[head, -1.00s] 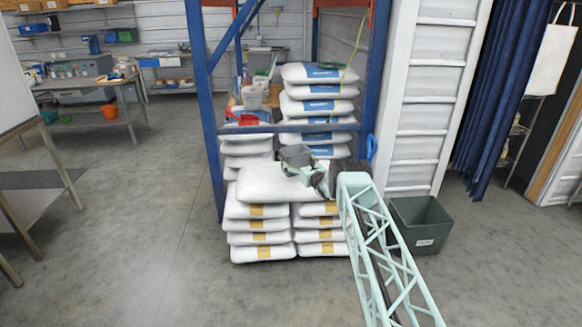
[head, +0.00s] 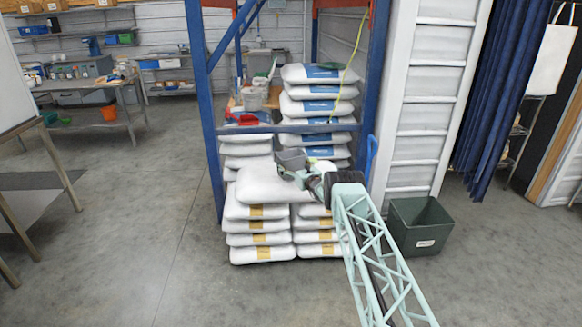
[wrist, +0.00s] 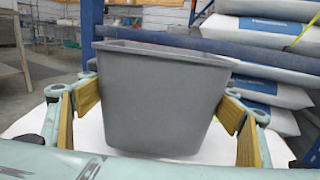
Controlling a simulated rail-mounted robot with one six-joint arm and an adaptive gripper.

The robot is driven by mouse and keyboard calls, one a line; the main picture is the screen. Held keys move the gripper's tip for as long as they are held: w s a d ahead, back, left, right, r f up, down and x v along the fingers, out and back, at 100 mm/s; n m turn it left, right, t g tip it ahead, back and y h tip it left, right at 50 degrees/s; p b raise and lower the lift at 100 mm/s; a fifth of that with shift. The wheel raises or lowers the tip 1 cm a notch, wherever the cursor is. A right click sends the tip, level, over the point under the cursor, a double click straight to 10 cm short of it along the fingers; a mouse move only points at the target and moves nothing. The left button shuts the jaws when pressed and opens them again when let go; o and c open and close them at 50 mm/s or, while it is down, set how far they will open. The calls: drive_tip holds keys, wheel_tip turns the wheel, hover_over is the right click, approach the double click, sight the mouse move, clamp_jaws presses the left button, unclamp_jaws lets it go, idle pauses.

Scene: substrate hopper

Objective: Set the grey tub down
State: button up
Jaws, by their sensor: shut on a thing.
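The grey tub (head: 291,159) is a small tapered bucket, seen over the top of the front sack stack. In the wrist view the tub (wrist: 160,105) fills the middle, its rim sloping a little down to the right. My gripper (head: 297,172) is shut on it, with yellow finger pads at its left and right sides. A white sack (head: 262,186) is the top one of the front stack and lies below the tub. I cannot tell whether the tub's base touches the sack; its underside is hidden.
A taller stack of white and blue sacks (head: 318,107) stands behind, close to the tub. A blue rack post (head: 203,100) is at left, with a blue crossbar (head: 285,129) behind the tub. A dark green bin (head: 419,240) stands on the floor at right.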

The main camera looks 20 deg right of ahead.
drive_tip(key=shift+f, duration=0.35)
drive_tip(key=shift+f, duration=0.1)
drive_tip(key=o, duration=1.2)
drive_tip(key=shift+c, duration=0.2)
drive_tip(key=shift+s+p, duration=0.3)
drive_tip(key=shift+s, duration=0.45)
drive_tip(key=shift+s+d+p, duration=0.2)
drive_tip(key=shift+s+p, duration=0.55)
drive_tip(key=shift+s, duration=1.9)
drive_tip(key=shift+s+d+p, duration=0.15)
drive_tip(key=shift+s+p, duration=0.55)
drive_tip(key=shift+s, duration=1.9)
